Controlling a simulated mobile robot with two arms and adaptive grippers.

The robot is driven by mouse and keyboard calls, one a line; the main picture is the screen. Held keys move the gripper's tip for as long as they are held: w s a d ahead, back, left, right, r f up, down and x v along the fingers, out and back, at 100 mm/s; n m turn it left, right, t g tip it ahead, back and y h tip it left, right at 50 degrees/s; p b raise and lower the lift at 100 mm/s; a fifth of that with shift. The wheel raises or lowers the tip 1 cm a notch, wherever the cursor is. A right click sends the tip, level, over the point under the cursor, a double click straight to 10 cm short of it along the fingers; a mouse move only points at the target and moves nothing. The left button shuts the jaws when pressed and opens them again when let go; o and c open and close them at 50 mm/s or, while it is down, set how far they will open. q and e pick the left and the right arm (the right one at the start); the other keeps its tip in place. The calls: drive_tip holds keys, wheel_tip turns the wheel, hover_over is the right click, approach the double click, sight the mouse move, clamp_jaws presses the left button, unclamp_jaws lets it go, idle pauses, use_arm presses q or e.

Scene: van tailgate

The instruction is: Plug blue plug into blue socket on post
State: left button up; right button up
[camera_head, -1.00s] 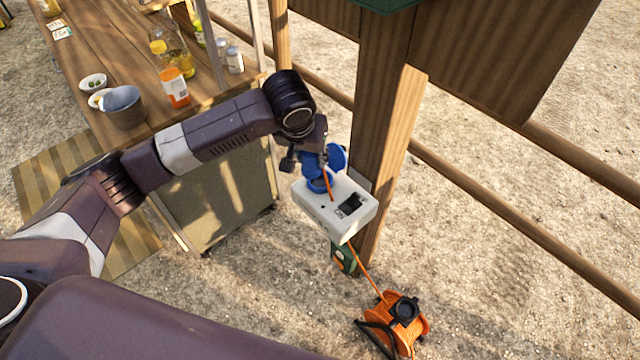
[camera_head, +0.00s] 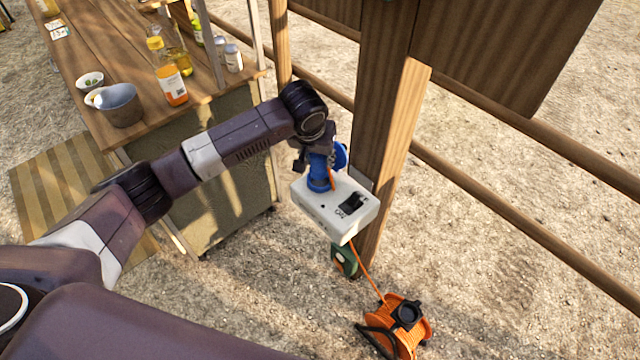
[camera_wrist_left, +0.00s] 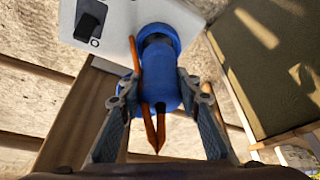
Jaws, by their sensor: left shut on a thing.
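The blue plug (camera_head: 319,169) is held in my left gripper (camera_head: 318,158), whose jaws are shut on it. It also shows between the two fingers in the left wrist view (camera_wrist_left: 157,78). The plug's lower end meets the blue socket (camera_head: 318,186) on top of the white box (camera_head: 335,214), in line with it. How deep it sits I cannot tell. The blue socket ring (camera_wrist_left: 159,34) also shows in the left wrist view. The socket's blue lid (camera_head: 341,156) stands open behind the plug. The box is fixed to the wooden post (camera_head: 385,130). My right gripper is not in view.
An orange cord runs from below the box to the orange cable reel (camera_head: 408,318) on the ground. A green object (camera_head: 344,258) is on the post under the box. A wooden counter (camera_head: 130,60) with bottles and bowls stands left. Fence rails (camera_head: 520,210) run behind.

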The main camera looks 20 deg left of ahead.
use_arm(q)
drive_tip(key=shift+w+d+f, duration=0.1)
drive_tip(key=shift+w+f, duration=0.25)
drive_tip(key=shift+f, duration=0.1)
drive_tip(key=shift+p, duration=0.55)
drive_tip(key=shift+f, duration=0.4)
idle(0.5)
drive_tip(key=shift+f, duration=1.15)
drive_tip(key=o, duration=1.4)
drive_tip(key=shift+c, duration=0.2)
drive_tip(key=shift+s, duration=0.1)
